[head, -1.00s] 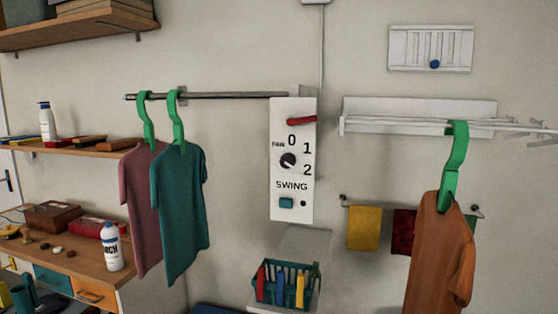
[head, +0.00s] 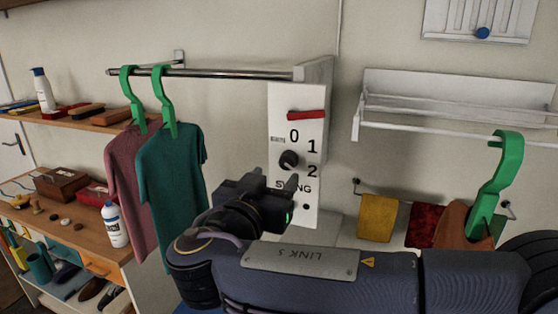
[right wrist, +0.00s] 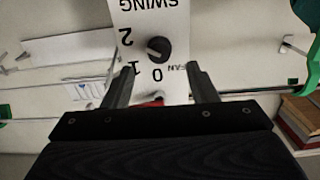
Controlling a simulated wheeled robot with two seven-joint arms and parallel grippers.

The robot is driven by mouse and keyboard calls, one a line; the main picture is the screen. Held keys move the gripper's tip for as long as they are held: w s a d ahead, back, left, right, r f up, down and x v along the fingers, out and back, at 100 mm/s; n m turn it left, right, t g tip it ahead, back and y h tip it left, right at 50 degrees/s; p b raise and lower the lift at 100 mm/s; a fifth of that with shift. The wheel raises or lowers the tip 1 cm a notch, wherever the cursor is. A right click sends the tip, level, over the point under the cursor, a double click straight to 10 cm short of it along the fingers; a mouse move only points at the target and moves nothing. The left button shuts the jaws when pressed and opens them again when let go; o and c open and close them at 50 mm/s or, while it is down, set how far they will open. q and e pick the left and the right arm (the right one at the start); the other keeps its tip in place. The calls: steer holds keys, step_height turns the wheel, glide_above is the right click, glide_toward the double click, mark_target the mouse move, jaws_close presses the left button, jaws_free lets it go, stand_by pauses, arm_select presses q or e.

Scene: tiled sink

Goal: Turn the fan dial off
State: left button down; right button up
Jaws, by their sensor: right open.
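The fan dial (head: 289,160) is a small dark round knob on a white panel (head: 313,135) marked 0, 1 and 2, with SWING below. Which number its mark points to is too small to tell for sure. My right gripper (head: 275,178) is open and empty, just below and in front of the dial in the head view. In the right wrist view, the panel appears upside down and the dial (right wrist: 160,48) shows between and beyond the fingertips (right wrist: 160,70), with no contact visible. My arm hides the panel's lower left. My left gripper is not in view.
A red lever (head: 307,115) sits at the panel's top. Pink (head: 132,185) and teal (head: 172,180) shirts hang from a rail (head: 200,73) to the left. A white rack (head: 450,110) and a green hanger (head: 499,180) with a brown garment are at right.

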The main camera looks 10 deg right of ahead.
mark_target(286, 165)
steer(key=p+x, duration=0.1)
steer(key=x, duration=0.3)
steer(key=shift+w+d+r+p, duration=0.1)
steer(key=shift+w+d+p, duration=0.05)
steer(key=shift+p, duration=0.15)
steer(key=shift+w+d, duration=0.4)
steer(key=shift+w, duration=0.15)
